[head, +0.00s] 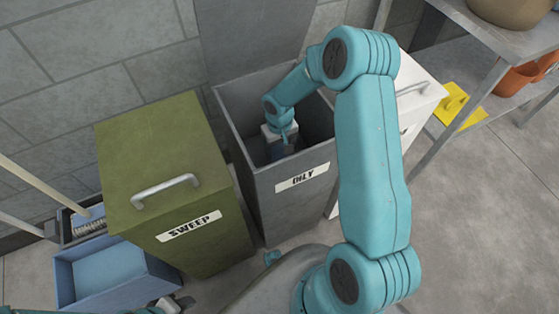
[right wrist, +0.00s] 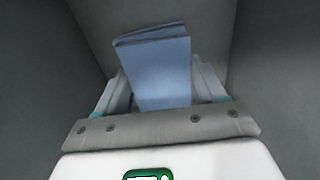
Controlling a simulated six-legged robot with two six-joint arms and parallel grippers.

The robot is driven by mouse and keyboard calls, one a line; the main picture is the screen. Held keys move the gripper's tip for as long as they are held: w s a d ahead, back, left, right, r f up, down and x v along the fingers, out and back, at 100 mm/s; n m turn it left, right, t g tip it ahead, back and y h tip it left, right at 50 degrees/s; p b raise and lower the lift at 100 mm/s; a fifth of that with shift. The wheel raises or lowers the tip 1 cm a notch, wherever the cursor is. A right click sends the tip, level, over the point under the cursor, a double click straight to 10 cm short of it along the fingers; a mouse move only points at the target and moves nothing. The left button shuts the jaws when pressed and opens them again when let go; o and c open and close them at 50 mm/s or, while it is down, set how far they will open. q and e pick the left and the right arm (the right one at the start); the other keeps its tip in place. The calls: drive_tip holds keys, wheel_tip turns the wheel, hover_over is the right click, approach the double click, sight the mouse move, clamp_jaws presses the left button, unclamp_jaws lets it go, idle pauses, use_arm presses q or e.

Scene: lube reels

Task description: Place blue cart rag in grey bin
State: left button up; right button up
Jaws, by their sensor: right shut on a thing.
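The grey bin (head: 282,212), labelled OILY, stands with its lid raised against the wall. My right arm reaches over its rim, and my right gripper (head: 279,147) is down inside its opening. In the right wrist view the gripper is shut on the folded blue rag (right wrist: 160,65), which sticks out beyond the fingers. Grey bin walls surround the rag there. The bin's floor is hard to make out. Part of my left gripper (head: 167,304) shows at the bottom left edge of the head view; its fingers cannot be made out.
A green SWEEP bin (head: 165,150) with a closed lid stands left of the grey bin. A blue open box (head: 105,272) is at the lower left. A white cabinet (head: 420,100) and a metal shelf (head: 520,45) stand at right. The floor at lower right is clear.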

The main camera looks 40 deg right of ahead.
sight(279, 148)
wheel_tip(279, 148, down, 7)
drive_tip(key=shift+f+b, duration=0.15)
drive_tip(key=shift+b, duration=0.45)
drive_tip(key=shift+f, duration=0.15)
drive_tip(key=o, duration=0.9)
drive_tip(key=shift+o, duration=0.2)
drive_tip(key=shift+r, duration=0.3)
wheel_tip(279, 148, up, 12)
drive_tip(key=shift+p, duration=1.25)
